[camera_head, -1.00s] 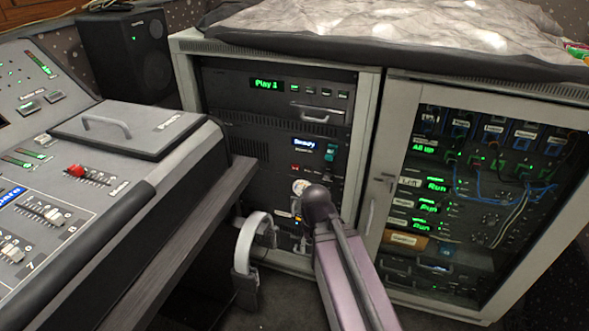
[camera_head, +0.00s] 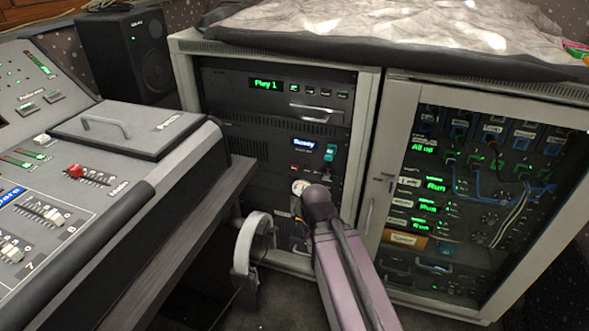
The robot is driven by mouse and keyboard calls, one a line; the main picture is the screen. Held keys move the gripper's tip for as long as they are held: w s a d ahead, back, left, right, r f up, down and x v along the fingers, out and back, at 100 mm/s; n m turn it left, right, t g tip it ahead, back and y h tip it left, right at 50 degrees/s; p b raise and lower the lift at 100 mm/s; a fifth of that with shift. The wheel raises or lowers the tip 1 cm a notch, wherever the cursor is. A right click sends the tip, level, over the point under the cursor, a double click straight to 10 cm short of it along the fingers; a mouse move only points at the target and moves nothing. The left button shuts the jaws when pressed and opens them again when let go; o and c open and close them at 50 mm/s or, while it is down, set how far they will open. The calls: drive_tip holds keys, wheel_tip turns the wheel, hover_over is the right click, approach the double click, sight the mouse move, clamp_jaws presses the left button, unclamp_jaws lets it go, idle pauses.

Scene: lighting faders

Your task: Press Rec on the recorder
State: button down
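The rack's left bay holds a top unit with a green "Play 1" display (camera_head: 266,84) and a row of small buttons. Below it is a unit with a blue lit display (camera_head: 304,144) that seems to read "Ready", a teal button (camera_head: 330,153) and a small red button (camera_head: 295,167). I cannot read any Rec label, so I cannot tell which unit is the recorder. My arm reaches up from the bottom, its dark joint (camera_head: 318,205) in front of the lower left bay, below the red button. My gripper's fingers do not show; they may be hidden behind this joint.
The mixing console (camera_head: 150,140) and its desk edge fill the left. A glass-doored right bay (camera_head: 395,130) holds several lit units. A cloth (camera_head: 390,25) covers the rack top.

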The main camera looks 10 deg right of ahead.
idle(0.6)
wheel_tip(320, 180, up, 3)
drive_tip(key=p, duration=0.3)
drive_tip(key=shift+r, duration=0.2)
drive_tip(key=shift+s, duration=0.2)
